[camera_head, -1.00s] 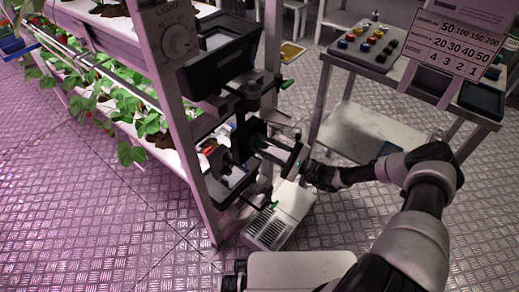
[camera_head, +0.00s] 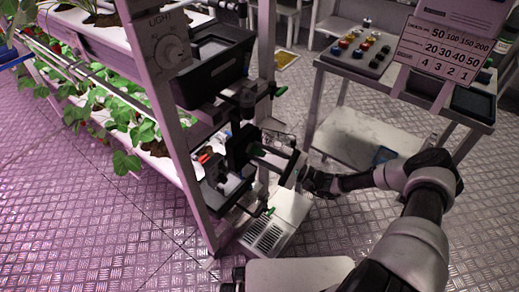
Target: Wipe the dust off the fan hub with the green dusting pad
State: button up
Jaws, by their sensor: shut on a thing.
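My arm reaches in from the lower right, and my gripper (camera_head: 268,158) is beside the black bracketed assembly (camera_head: 237,150) at the end of the rack. It is shut, with a small green piece at its tip that appears to be the green dusting pad (camera_head: 256,151). The fingers are small and partly lost against the black parts. I cannot make out the fan hub or any dust on it among these dark parts. Whether the pad touches anything there cannot be told.
The planted rack (camera_head: 100,110) stands at left, with a LIGHT dial (camera_head: 170,50) on its post and a black bin (camera_head: 215,65). A white vented box (camera_head: 272,232) sits on the floor below my gripper. A trolley (camera_head: 365,135) with buttons and a number sign stands at right.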

jog(key=shift+s+a+f+p, duration=0.1)
jog(key=shift+s+a+p, duration=0.65)
jog(key=shift+s+a, duration=0.95)
jog(key=shift+d, duration=0.1)
jog(key=shift+s+d+p, duration=0.25)
jog(key=shift+s+d, duration=0.7)
jog(key=shift+d, duration=0.25)
jog(key=shift+s+d+p, duration=0.25)
jog(key=shift+s+d, duration=0.65)
jog(key=shift+d, duration=0.25)
jog(key=shift+s+d, duration=0.9)
jog(key=shift+d, duration=0.25)
